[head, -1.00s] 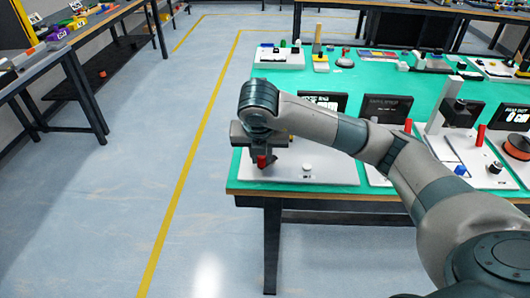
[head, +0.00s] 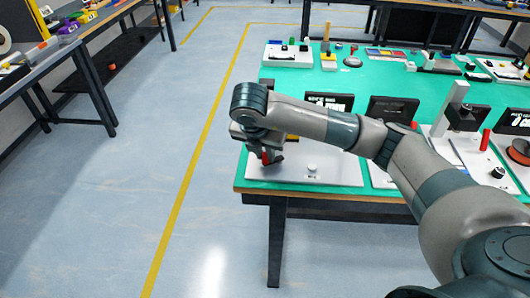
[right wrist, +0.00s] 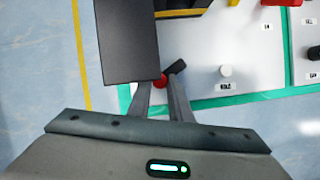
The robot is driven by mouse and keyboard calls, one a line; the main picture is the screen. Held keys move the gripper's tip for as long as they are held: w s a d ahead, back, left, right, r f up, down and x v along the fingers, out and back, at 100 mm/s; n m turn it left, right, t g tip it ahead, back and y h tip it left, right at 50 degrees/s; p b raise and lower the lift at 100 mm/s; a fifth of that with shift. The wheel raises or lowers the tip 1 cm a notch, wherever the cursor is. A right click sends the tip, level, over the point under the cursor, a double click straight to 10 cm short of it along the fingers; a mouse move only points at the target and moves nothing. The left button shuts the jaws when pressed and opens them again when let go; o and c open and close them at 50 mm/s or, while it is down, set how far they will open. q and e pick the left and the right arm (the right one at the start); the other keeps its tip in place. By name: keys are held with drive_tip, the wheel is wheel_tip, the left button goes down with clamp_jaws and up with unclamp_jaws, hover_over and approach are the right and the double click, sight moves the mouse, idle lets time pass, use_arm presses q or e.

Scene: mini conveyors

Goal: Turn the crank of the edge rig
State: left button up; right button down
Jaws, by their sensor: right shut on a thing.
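The edge rig (head: 330,172) is a white base plate at the near left corner of the green table, with a black display (head: 330,102) at its back and a white knob (head: 312,168) at its front. The crank's red handle (head: 267,158) stands at the rig's left side. My right gripper (right wrist: 161,86) is shut on this handle. In the right wrist view the red handle (right wrist: 160,82) shows between the fingertips, with a short dark crank arm (right wrist: 177,67) beside it. A dark block hides part of the rig there. My left gripper is not in view.
More rigs with displays, such as one with a dark screen (head: 392,108), stand to the right on the green table (head: 300,85). Small parts line its far side. A side table (head: 45,62) stands at the left, with open floor (head: 200,175) between.

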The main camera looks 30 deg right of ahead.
drive_tip(key=c, duration=1.6)
unclamp_jaws()
drive_tip(key=shift+r, duration=0.15)
drive_tip(key=p+v, duration=0.1)
drive_tip(key=v, duration=1.6)
drive_tip(key=shift+r, duration=0.1)
